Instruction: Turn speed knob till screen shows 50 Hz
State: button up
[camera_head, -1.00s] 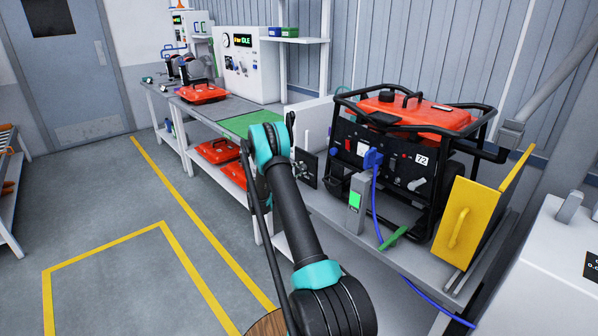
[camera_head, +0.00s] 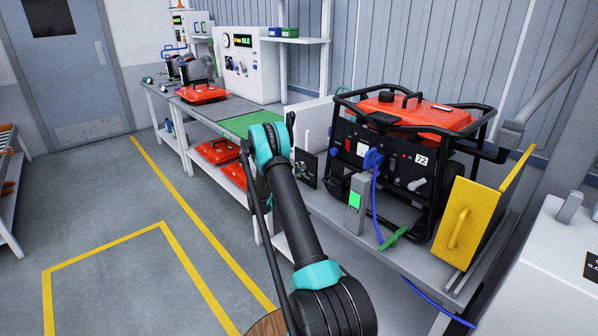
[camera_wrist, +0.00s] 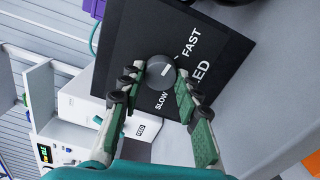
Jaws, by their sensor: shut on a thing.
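The speed knob (camera_wrist: 161,70) is a dark round knob with a pale pointer mark. It sits on a black panel marked SLOW and FAST (camera_wrist: 222,58). In the wrist view my gripper (camera_wrist: 160,82) is shut on the knob, one finger on each side. In the head view the black panel (camera_head: 306,168) shows behind my arm, and my gripper (camera_head: 299,165) is small and partly hidden there. The grey meter (camera_head: 356,203) beside the generator has a small lit green screen; any digits on it are too small to read.
The generator (camera_head: 408,125) with its black frame and orange tank stands right of the panel. A blue cable (camera_head: 376,205) hangs in front of it. A yellow panel (camera_head: 470,225) stands at the right. A green mat (camera_head: 243,125) lies on the bench further back.

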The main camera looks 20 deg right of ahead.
jog(key=o, duration=1.1)
jog(key=v, duration=1.2)
